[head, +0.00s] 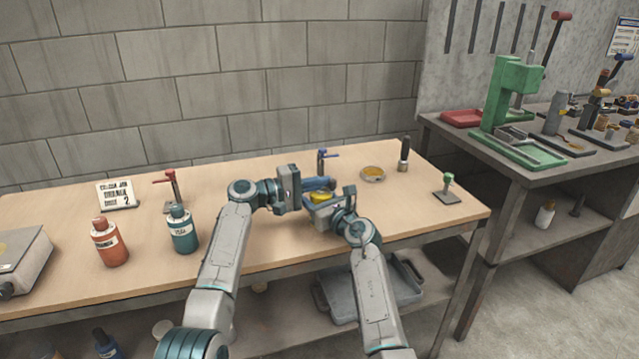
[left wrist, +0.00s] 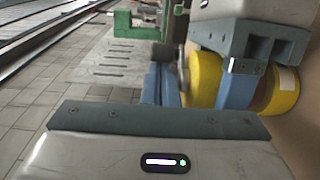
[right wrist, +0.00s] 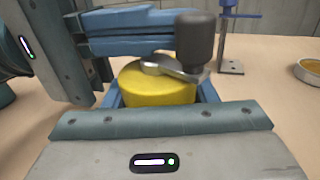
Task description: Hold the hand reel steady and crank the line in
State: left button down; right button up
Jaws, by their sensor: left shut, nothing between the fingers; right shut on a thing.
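The hand reel (head: 319,198) is a yellow drum near the middle of the bench, with a grey metal crank arm (right wrist: 170,67) and a dark upright knob (right wrist: 196,40) on top. My right gripper (right wrist: 160,95) is shut on the reel, with blue fingers on either side of the drum; the left wrist view shows one finger across the yellow drum (left wrist: 207,80). My left gripper (head: 328,184) is shut and empty above the reel. In the right wrist view its blue fingers reach in from the left, close beside the knob; I cannot tell if they touch. I see no line.
Behind the reel stands a blue clamp post (head: 321,160). A shallow round dish (head: 372,174), a dark-handled brush (head: 404,155) and a green-topped stand (head: 447,190) lie right. Orange (head: 108,242) and teal (head: 182,229) bottles stand left.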

aim_at(333, 191)
dwell(0.7)
pick_arm(q)
jog(key=v, duration=0.6)
jog(key=shift+a, duration=0.35)
jog(key=c, duration=1.5)
grip_release()
jog(key=shift+s+a, duration=0.35)
jog(key=shift+o, duration=0.5)
jog(key=m, duration=0.2)
jog(key=s+m, duration=0.1)
jog(key=m, duration=0.1)
jog(key=shift+t, duration=0.3)
jog(key=w+d+m, duration=0.1)
jog(key=d+m, duration=0.2)
jog(key=m, duration=0.1)
jog(key=w+d+m, duration=0.1)
jog(key=d+m, duration=0.3)
jog(key=w+d+m+t, duration=0.1)
jog(key=d+m, duration=0.2)
jog(key=m, duration=0.1)
jog(key=shift+d+r+m+y, duration=0.1)
jog(key=shift+d+m+y, duration=0.05)
jog(key=shift+m+y, duration=0.25)
